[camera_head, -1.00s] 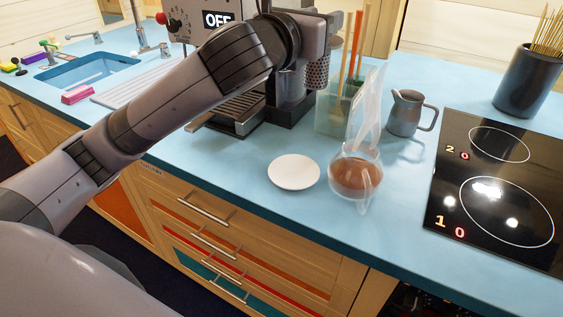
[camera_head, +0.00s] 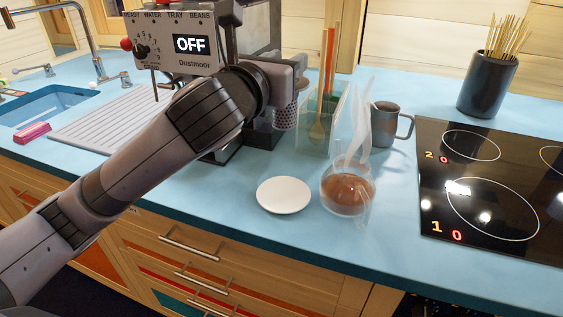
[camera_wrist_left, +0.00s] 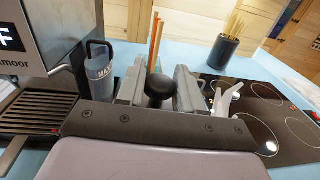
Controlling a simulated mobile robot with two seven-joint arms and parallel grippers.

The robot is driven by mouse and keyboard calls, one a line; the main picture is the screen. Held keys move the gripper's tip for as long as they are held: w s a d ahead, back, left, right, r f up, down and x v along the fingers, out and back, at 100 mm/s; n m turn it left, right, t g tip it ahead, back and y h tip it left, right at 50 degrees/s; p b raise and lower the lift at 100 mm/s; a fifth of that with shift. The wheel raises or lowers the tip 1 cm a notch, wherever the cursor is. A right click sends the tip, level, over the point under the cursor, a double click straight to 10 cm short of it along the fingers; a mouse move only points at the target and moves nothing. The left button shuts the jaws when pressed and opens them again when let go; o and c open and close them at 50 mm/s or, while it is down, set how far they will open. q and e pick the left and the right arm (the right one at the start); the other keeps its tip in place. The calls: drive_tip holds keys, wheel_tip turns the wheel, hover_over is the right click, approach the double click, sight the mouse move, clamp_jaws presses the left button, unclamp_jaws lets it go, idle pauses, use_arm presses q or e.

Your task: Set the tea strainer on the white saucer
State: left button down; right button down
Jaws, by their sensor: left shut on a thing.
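The tea strainer (camera_head: 286,117) is a perforated metal basket hanging under my left gripper (camera_head: 285,85) in the head view. In the left wrist view its black knob (camera_wrist_left: 161,88) sits between the grey fingers of my left gripper (camera_wrist_left: 160,80), which is shut on it. The white saucer (camera_head: 283,195) lies flat and empty on the blue counter, below the strainer in the picture and apart from it. The saucer does not show in the left wrist view. My right gripper is in neither view.
A glass vessel of brown tea (camera_head: 347,192) stands right of the saucer, with pale translucent wisps above it. Behind are a green-tinted utensil holder (camera_head: 318,135) and a grey pitcher (camera_head: 385,125). The coffee machine (camera_head: 170,45) is left, the black hob (camera_head: 490,190) right.

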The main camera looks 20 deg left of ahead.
use_arm(q)
wheel_tip(320, 180, down, 16)
drive_tip(key=b, duration=0.3)
drive_tip(key=shift+f, duration=0.15)
drive_tip(key=shift+f, duration=0.2)
drive_tip(key=c, duration=0.7)
unclamp_jaws()
drive_tip(key=shift+c, duration=0.2)
